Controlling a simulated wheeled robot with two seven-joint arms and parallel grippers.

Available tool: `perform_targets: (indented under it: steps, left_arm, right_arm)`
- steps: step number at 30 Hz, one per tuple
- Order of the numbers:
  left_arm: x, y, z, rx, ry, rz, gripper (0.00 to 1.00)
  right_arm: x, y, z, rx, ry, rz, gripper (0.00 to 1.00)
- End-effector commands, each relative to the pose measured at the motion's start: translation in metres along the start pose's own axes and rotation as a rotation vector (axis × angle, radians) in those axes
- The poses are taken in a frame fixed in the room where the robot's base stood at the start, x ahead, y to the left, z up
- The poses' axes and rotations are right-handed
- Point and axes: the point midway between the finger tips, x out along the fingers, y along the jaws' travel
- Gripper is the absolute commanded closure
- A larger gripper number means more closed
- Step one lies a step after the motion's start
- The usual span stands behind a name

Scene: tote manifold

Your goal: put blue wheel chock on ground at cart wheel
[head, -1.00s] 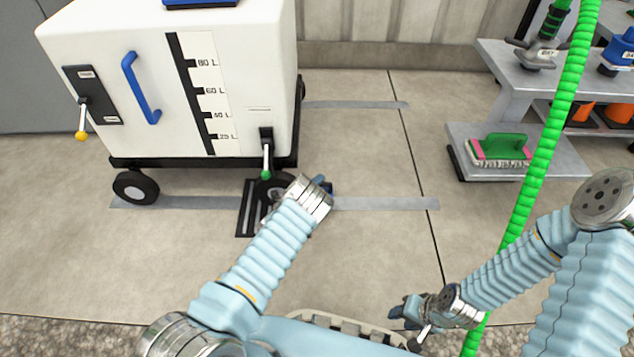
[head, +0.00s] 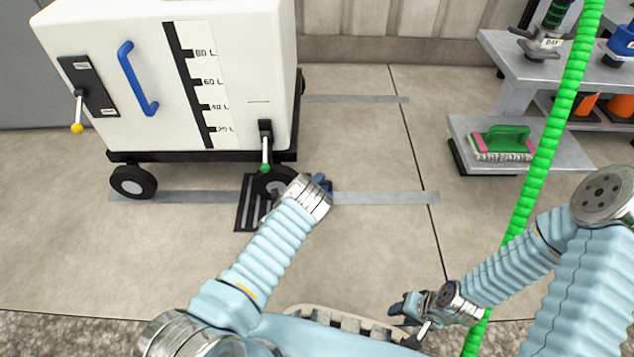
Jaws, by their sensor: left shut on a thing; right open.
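The white tank cart (head: 150,60) stands at the upper left on black wheels. Its near right wheel (head: 272,181) is at a dark slotted floor grate (head: 250,215). My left gripper (head: 320,184) is low, just right of that wheel, shut on the blue wheel chock (head: 328,187). My wrist hides most of the chock, so I cannot tell whether it touches the ground or the wheel. My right gripper (head: 408,312) is open and empty at the lower middle, away from the cart.
A green ribbed hose (head: 540,165) hangs down at the right, beside my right arm. A grey shelf (head: 470,135) at the right holds a green-handled brush (head: 502,143). Grey tape strips (head: 385,198) mark the floor. The floor between cart and shelf is clear.

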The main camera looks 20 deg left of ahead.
Motion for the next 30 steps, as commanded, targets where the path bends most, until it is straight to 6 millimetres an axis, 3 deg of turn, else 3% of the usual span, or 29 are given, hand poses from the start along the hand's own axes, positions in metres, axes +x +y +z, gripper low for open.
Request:
perform_targets:
  steps: [1,2,7,16,20,30]
  left_arm:
    - [0.0,0.001,0.0,0.0,0.0,-0.002,1.0]
    - [0.0,0.001,0.0,0.001,0.0,-0.002,0.78]
    - [0.0,0.0,0.0,0.0,0.0,-0.001,0.52]
    - [-0.001,0.001,0.0,0.0,0.0,0.002,0.52]
    - [-0.013,0.001,0.001,0.0,-0.002,0.004,0.52]
    - [-0.094,0.0,0.001,-0.001,-0.003,0.005,0.52]
  right_arm:
    - [0.002,0.001,0.0,0.0,0.0,0.0,0.59]
    - [0.001,0.0,0.0,0.0,0.0,0.0,0.59]
    - [0.001,0.0,0.0,0.0,0.0,0.0,0.59]
    - [0.0,0.0,0.0,0.0,0.002,0.0,0.59]
    - [-0.004,-0.001,0.0,0.0,0.001,0.0,0.59]
    - [-0.021,-0.008,0.0,-0.001,-0.004,0.0,0.59]
